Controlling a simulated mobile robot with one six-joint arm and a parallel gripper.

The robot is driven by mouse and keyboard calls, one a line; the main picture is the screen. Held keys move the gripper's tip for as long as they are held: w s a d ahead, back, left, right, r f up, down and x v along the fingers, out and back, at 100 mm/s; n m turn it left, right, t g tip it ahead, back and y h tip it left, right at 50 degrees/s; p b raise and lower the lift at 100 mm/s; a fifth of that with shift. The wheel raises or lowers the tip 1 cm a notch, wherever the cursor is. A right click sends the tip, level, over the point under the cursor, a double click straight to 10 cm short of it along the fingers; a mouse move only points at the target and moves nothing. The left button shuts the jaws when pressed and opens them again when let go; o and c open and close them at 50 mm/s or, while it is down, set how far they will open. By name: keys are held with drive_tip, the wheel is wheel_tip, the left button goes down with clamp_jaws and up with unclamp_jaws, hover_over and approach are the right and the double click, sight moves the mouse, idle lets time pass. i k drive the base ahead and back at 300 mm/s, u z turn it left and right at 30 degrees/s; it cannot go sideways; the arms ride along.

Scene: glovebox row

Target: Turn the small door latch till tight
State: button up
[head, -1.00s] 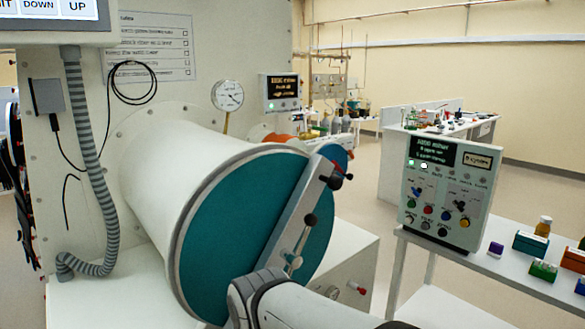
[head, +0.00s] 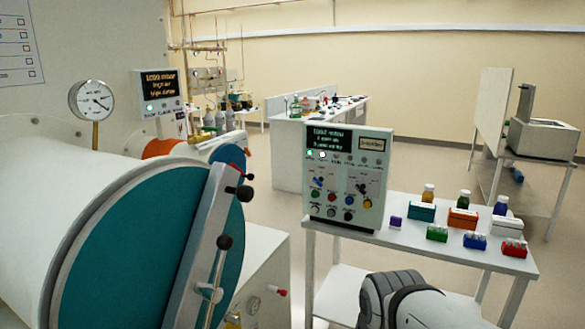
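A large round teal door (head: 125,240) fills the lower left, closing a white cylinder. A grey bar (head: 196,240) runs across it, with a lever (head: 217,268) ending in a black ball knob. Behind the bar's top, a smaller blue-teal round door (head: 232,156) shows in part on a smaller white cylinder. A black ball knob (head: 244,193) and a dark-and-red knob beside it stick out near the bar's top. I cannot tell which door these knobs belong to, nor how tight any latch is. My arm shows at the bottom right of centre; my gripper is out of view.
A control panel (head: 345,178) stands on a white cart (head: 420,235) with bottles and coloured boxes at the right. A pressure gauge (head: 91,100) stands above the large cylinder. A red-tipped valve (head: 278,290) sticks out below the doors. Floor is clear behind the cart.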

sight(234, 166)
drive_tip(key=z, duration=0.2)
drive_tip(key=i, duration=1)
drive_tip(key=z, duration=0.1)
